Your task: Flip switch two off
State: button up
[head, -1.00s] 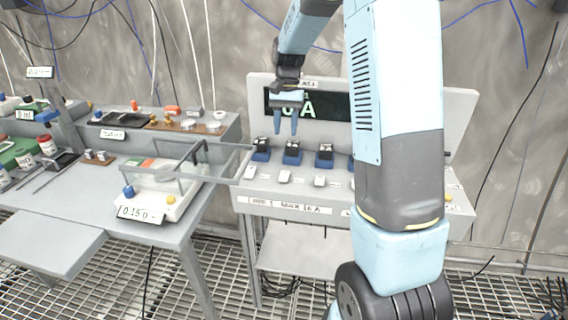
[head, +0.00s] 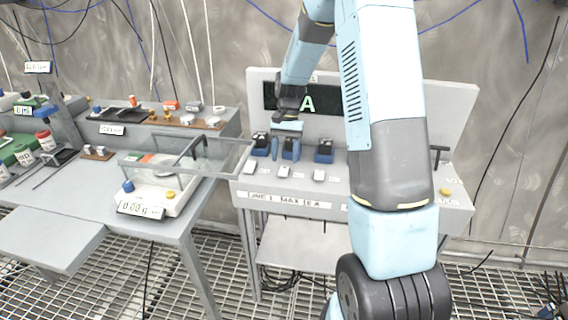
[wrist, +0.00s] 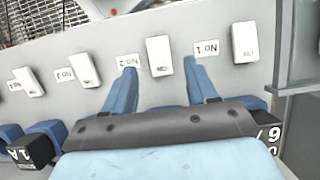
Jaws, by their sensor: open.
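Switch two is a white rocker (wrist: 159,55) beside the label "No 2" (wrist: 128,60) in the wrist view. In the head view it is the second white rocker from the left (head: 284,171) on the grey panel's front slope. My gripper (head: 285,155) is open and empty, pointing down at the panel. In the wrist view its two blue fingers (wrist: 160,68) stand on either side of switch two. I cannot tell whether they touch the panel. Switch one (wrist: 244,40) is just right of the fingers in the wrist view.
Switch three (head: 319,175) is right of switch two in the head view. Blue blocks with black tops (head: 324,150) stand behind the switches. A dark display (head: 325,103) is partly hidden by my arm. A balance (head: 172,192) with a clear cover stands on the left bench.

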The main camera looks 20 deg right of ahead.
aim_at(284, 170)
jog(key=shift+x, duration=1.65)
jog(key=shift+c, duration=0.2)
jog(key=c, duration=1)
jog(key=shift+s+a+r+t+h, duration=0.15)
jog(key=shift+t+h, duration=0.2)
jog(key=shift+t, duration=0.3)
jog(key=shift+s+a+f+t+h, duration=0.1)
jog(key=shift+s+t+h, duration=0.2)
jog(key=shift+t, duration=0.35)
jog(key=shift+w, duration=0.1)
jog(key=o, duration=1)
jog(key=shift+o, duration=0.2)
